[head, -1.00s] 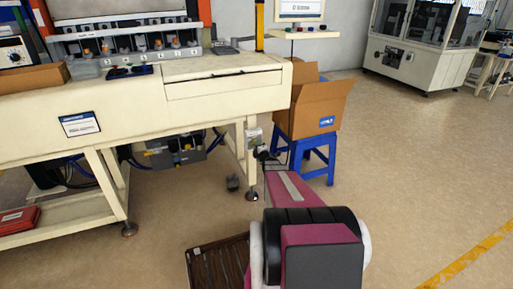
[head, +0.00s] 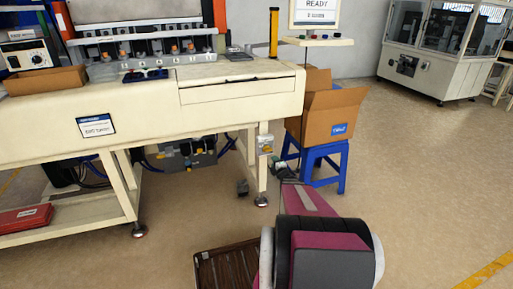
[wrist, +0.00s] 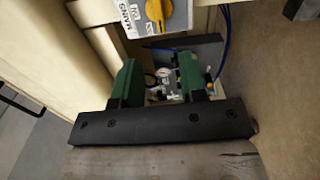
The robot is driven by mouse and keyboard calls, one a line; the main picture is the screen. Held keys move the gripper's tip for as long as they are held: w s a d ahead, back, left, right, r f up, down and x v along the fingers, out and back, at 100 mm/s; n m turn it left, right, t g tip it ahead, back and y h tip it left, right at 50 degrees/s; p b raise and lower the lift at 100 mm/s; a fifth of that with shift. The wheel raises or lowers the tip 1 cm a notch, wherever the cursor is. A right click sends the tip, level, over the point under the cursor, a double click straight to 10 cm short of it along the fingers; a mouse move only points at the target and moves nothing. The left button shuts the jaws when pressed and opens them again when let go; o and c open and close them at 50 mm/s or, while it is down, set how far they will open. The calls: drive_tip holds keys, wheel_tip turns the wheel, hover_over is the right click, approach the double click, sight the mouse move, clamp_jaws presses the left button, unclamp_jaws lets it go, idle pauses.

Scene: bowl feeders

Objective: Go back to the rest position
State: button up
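My gripper (wrist: 160,85) shows in the wrist view as two green fingers standing apart on a dark bar, with nothing between them. It is open and empty. In the head view my gripper (head: 281,172) is small and partly hidden by my arm. It is low, beside the front right leg of the bench and in front of the blue stool. A grey switch box labelled MAINS with a yellow knob (wrist: 156,10) is just beyond the fingers in the wrist view. The switch box (head: 265,144) is on the bench leg in the head view.
The cream bench (head: 150,110) fills the left. A cardboard box (head: 325,115) stands on the blue stool (head: 328,158), close to my arm. An open box (head: 45,80) and a small dark tray (head: 145,75) lie on the bench. Floor to the right is clear.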

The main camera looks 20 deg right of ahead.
drive_tip(key=s+a+r+m+g, duration=0.2)
drive_tip(key=s+a+m+g, duration=0.7)
drive_tip(key=s+a, duration=0.2)
drive_tip(key=s+a+r+m+g, duration=0.3)
drive_tip(key=s+a+m+g, duration=0.6)
drive_tip(key=s+a, duration=0.2)
drive_tip(key=shift+s+a+r+m+h, duration=0.3)
drive_tip(key=shift+s+a, duration=0.1)
drive_tip(key=shift+a, duration=0.35)
drive_tip(key=shift+f, duration=0.1)
drive_tip(key=shift+c, duration=0.2)
